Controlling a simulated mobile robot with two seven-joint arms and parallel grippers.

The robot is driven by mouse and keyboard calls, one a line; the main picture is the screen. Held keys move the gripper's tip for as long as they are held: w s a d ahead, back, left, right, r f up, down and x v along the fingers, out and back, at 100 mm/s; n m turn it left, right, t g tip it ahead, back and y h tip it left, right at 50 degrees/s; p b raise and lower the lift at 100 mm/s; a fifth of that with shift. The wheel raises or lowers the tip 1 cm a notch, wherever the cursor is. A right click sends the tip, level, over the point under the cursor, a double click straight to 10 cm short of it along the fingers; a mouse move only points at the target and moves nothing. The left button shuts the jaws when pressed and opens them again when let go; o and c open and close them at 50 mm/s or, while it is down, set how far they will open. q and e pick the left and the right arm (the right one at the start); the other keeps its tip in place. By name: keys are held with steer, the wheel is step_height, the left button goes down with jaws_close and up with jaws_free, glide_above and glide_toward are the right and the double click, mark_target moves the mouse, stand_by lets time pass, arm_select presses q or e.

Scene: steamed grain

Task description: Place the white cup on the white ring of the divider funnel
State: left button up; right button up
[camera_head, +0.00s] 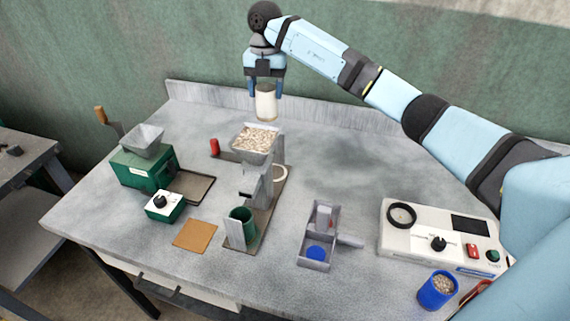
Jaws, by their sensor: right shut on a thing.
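My right gripper (266,90) points down at the top middle and is shut on the white cup (266,106). The cup is upright, held between the two blue fingers, above and behind the divider funnel (255,141) in the picture. The funnel is a grey hopper full of pale grain on a stand. The white ring (281,174) sits at the right side of this stand, below the hopper, and part of it is hidden by the stand. The cup is apart from the ring. My left gripper is not in view.
A green mill (143,166) and a small green control box (165,206) stand at the left. A green cup (241,220) stands at the divider's foot. A grey divided tray (303,232), a white instrument (440,222) and a blue cup of grain (437,289) are right. Table behind the tray is clear.

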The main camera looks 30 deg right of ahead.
steer(key=shift+s+d+m+p, duration=0.3)
steer(key=shift+s+d+m, duration=0.15)
steer(key=shift+m, duration=0.35)
step_height(320, 180, down, 20)
steer(key=shift+p, duration=0.8)
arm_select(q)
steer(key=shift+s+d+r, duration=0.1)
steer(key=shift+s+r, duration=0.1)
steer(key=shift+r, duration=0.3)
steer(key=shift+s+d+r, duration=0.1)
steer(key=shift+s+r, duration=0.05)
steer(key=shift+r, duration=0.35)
arm_select(e)
steer(key=shift+w, duration=0.1)
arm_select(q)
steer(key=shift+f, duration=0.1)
arm_select(e)
steer(key=shift+f, duration=0.15)
steer(key=o, duration=1.1)
